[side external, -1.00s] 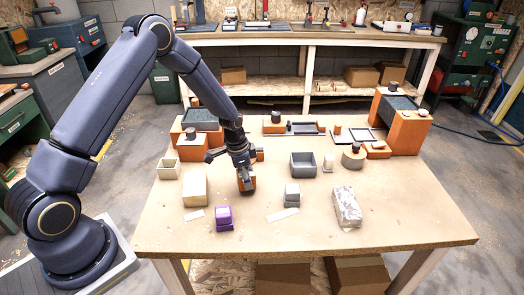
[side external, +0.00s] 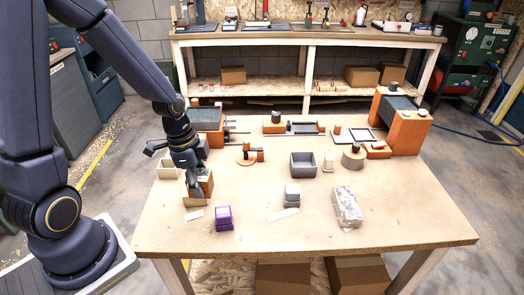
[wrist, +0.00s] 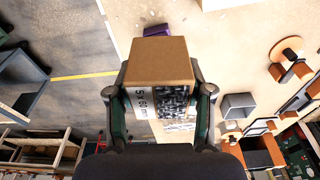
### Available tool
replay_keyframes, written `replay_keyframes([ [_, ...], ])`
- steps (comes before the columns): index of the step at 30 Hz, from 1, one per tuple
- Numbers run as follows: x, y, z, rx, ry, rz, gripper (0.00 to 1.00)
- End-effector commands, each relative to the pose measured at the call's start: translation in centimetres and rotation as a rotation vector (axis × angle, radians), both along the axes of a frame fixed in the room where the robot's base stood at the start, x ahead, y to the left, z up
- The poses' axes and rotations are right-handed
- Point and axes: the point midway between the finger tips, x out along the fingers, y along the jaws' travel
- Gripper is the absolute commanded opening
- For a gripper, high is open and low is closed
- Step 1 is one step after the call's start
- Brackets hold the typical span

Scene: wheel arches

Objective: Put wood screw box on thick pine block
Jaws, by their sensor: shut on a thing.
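My gripper (side external: 194,180) is shut on the wood screw box (side external: 206,184), a brown carton. In the wrist view the box (wrist: 160,62) sits between both fingers, with a label and a picture of screws on its side. The thick pine block (side external: 196,201) is pale wood near the table's left front. In the side view the box is over the block and hides much of it. I cannot tell whether they touch. I cannot make out the block in the wrist view; the box likely covers it.
A purple stack (side external: 224,217) stands to the right of the block. A grey open bin (side external: 303,165), grey blocks (side external: 292,195) and a speckled block (side external: 347,206) stand farther right.

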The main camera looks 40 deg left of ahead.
Motion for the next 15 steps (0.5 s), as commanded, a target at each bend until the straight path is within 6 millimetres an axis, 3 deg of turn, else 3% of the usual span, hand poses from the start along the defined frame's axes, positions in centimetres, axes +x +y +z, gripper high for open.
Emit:
replay_keyframes([
  [3,-3.4,1.8,1.7,0.006,-0.007,-0.092,0.09],
  [7,-7.1,4.2,3.7,0.007,-0.006,-0.089,0.09],
  [12,-8.8,6.4,5.0,0.002,-0.002,0.034,0.09],
  [15,-8.8,7.3,5.1,0.001,-0.002,0.066,0.09],
])
